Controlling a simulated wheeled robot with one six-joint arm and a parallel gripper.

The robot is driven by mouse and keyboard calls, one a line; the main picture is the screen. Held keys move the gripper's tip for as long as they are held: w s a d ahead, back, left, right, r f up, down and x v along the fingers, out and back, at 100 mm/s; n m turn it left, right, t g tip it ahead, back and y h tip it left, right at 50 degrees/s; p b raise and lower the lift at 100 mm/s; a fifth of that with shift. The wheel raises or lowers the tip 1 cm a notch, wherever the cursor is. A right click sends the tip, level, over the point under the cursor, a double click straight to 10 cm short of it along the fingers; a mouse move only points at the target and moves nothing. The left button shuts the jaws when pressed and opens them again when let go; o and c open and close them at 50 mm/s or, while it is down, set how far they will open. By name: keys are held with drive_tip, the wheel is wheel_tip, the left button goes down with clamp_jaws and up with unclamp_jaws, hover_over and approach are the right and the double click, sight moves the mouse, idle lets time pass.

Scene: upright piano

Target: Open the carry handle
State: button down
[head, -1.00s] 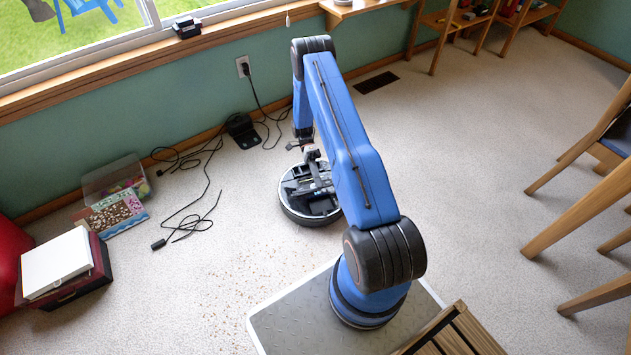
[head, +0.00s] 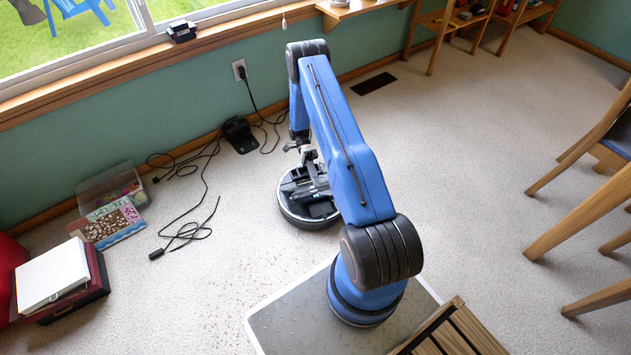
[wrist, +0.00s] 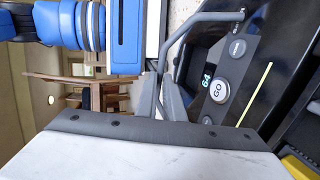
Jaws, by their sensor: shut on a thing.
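The round black robot vacuum (head: 300,219) sits on the carpet below my arm in the head view. Its top shows close up in the wrist view as a dark panel with a lit "64" and a round GO button (wrist: 219,91). The carry handle (wrist: 205,18) is a thin grey bent bar; it stands out from the panel, with one end near the panel's upper edge. My gripper (wrist: 165,98) is shut on the handle's bar near its other end, which the fingers partly hide. In the head view my gripper (head: 309,160) is small above the vacuum.
Loose black cables (head: 190,232) lie left of the vacuum, and a black dock (head: 240,135) stands by the wall. A clear bin (head: 110,187) and a red box (head: 85,290) are at the left. Wooden chairs (head: 570,215) stand at the right. Carpet between is open.

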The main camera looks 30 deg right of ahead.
idle(0.8)
drive_tip(key=c, duration=1.9)
unclamp_jaws()
drive_tip(key=shift+o, duration=0.2)
drive_tip(key=v, duration=1.7)
drive_tip(key=shift+w, duration=0.15)
drive_tip(key=shift+d+r, duration=0.1)
